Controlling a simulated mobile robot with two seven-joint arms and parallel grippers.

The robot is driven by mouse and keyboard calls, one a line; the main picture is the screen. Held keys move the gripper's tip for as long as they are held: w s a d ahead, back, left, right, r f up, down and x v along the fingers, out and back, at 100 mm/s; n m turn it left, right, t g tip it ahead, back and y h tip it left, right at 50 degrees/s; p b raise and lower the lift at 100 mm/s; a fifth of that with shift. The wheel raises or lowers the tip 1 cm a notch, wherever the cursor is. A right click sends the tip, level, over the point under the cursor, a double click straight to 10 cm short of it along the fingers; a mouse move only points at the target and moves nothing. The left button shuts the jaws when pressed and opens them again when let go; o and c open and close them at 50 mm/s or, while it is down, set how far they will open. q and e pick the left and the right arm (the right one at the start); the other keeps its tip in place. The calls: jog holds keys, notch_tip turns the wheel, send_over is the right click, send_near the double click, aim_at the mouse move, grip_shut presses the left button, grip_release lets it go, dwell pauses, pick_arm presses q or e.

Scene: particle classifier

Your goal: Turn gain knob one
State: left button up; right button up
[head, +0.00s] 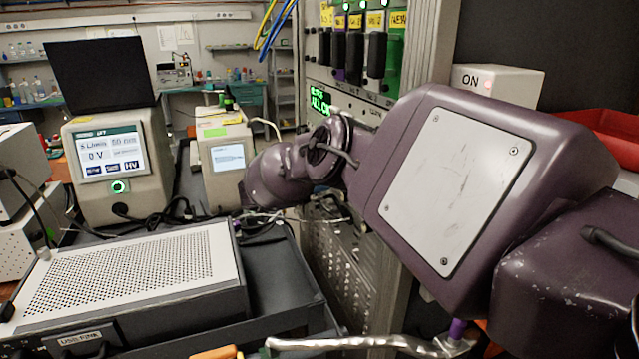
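I cannot make out a gain knob for certain. An instrument rack (423,45) stands at top centre, holding several modules with yellow labels and dark blocks on their fronts. Below them a panel has a green lit display (320,98). My purple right arm comes in from the right and covers the lower part of this panel and much of the rack. Its wrist end reaches left, in front of the rack's left edge. No fingers of my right gripper can be made out. My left gripper is not in view.
A device with a lit screen (107,152) stands at left, with a smaller screen unit (226,158) beside it. A perforated metal box (130,272) sits on a dark cart (288,285) at lower left. Loose cables lie behind it. A white ON box (503,82) is at upper right.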

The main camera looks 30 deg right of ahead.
jog(key=shift+a, duration=0.1)
jog(key=o, duration=0.9)
jog(key=shift+o, duration=0.2)
jog(key=b+v, duration=0.2)
jog(key=v, duration=0.8)
jog(key=shift+a, duration=0.4)
jog(key=shift+r, duration=0.15)
